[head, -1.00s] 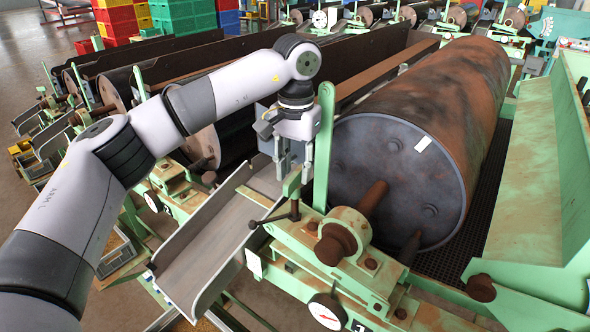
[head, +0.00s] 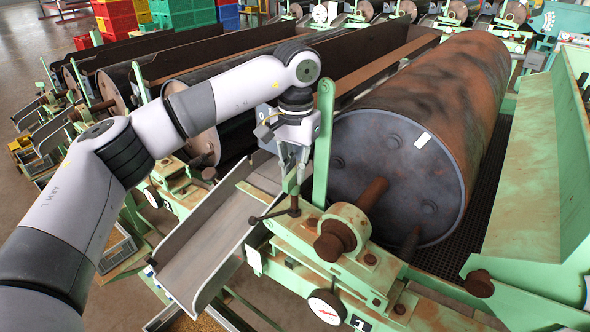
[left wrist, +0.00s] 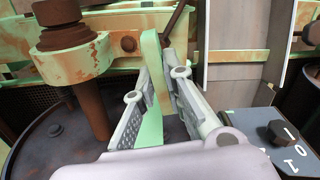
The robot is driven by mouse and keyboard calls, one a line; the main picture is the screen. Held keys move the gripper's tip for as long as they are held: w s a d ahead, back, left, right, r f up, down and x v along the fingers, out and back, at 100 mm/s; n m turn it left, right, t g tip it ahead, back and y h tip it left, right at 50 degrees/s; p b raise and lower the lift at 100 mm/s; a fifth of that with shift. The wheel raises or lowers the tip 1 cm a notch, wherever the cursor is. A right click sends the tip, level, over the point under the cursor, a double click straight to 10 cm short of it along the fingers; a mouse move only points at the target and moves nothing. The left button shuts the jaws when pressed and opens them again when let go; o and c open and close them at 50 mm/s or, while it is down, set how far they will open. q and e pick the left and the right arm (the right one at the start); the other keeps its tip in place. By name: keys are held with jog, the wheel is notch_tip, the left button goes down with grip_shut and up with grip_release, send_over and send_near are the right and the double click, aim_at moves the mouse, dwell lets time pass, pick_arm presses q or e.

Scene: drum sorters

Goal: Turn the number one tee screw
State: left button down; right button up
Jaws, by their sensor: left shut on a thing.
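The tee screw (head: 276,213) is a dark rod with a thin cross bar and round end, on the front of the light green frame. Part of its dark bar shows in the left wrist view (left wrist: 176,20). My left gripper (head: 290,178) points down just above it. Its fingers (left wrist: 160,100) are closed around a light green upright piece (left wrist: 151,62), one on each side. The tee screw's bar is beyond the fingertips and not between them. My right gripper is not in view.
A large rusty drum (head: 440,125) lies right of the gripper, with a tall green post (head: 323,145) close by. A grey chute (head: 215,245) slopes down left. A switch box (left wrist: 280,140) sits close to the gripper. A dial gauge (head: 326,307) and number plate (head: 361,324) are below.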

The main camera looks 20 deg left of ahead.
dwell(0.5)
pick_arm(q)
jog(key=n+b, duration=0.1)
jog(key=n, duration=0.2)
jog(key=n+b, duration=0.1)
jog(key=n, duration=0.2)
jog(key=shift+n, duration=0.3)
jog(key=n+b, duration=0.1)
jog(key=n, duration=0.2)
jog(key=shift+n, duration=0.3)
jog(key=n, duration=0.3)
jog(key=shift+n+b, duration=0.3)
jog(key=n, duration=0.3)
jog(key=shift+n+b, duration=0.3)
jog(key=n, duration=0.3)
jog(key=shift+n+b, duration=0.3)
jog(key=n+b, duration=0.1)
jog(key=n, duration=0.5)
jog(key=shift+f+n, duration=0.1)
jog(key=shift+n, duration=0.3)
